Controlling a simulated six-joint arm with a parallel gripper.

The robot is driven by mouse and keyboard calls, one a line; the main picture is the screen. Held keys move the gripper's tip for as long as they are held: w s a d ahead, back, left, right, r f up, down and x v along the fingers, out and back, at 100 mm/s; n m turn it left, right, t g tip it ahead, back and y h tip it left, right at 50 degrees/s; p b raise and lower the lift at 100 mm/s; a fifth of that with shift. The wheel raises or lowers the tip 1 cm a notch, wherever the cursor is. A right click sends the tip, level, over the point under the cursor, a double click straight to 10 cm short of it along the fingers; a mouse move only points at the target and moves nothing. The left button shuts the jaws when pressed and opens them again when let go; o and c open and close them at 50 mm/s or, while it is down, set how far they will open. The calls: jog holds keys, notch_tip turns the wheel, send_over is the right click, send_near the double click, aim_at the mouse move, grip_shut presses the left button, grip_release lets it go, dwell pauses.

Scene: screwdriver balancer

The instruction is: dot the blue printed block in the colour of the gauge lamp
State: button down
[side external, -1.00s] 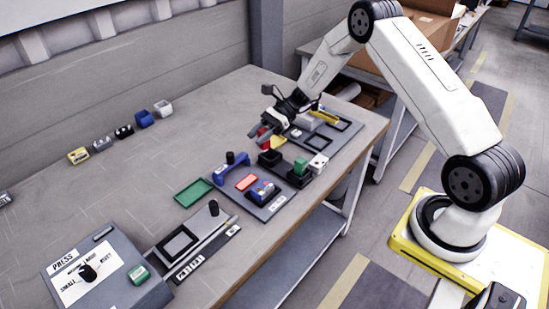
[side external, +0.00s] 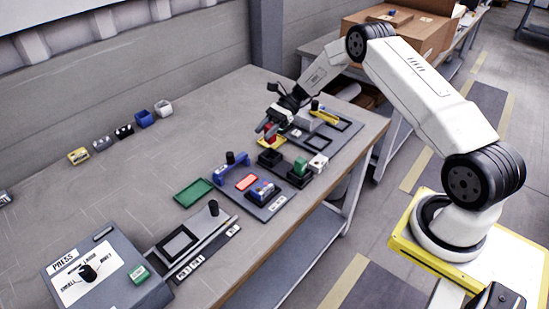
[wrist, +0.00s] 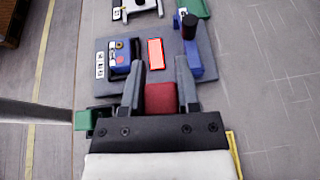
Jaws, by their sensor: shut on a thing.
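My gripper (side external: 268,131) is shut on a red block (wrist: 161,98), which shows between the two fingers in the wrist view. In the side view the red block is near a yellow tray (side external: 272,144); I cannot tell its height above it. The blue printed block (side external: 264,189) sits on a grey plate (side external: 278,204), apart from my gripper; it also shows in the wrist view (wrist: 123,56). Beside it on the plate is a lit red rectangle (side external: 247,182), which looks like the gauge lamp and shows in the wrist view too (wrist: 155,54).
A blue part with a black knob (side external: 232,159) stands at the plate's edge. A green tray (side external: 193,192) is left.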

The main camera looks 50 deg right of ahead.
jog(key=shift+f, duration=3.1)
jog(key=shift+c, duration=1.3)
grip_release()
jog(key=shift+d, duration=0.1)
jog(key=v, duration=0.7)
jog(key=shift+d, duration=0.3)
jog(key=shift+r, duration=0.2)
jog(key=shift+r, duration=2.4)
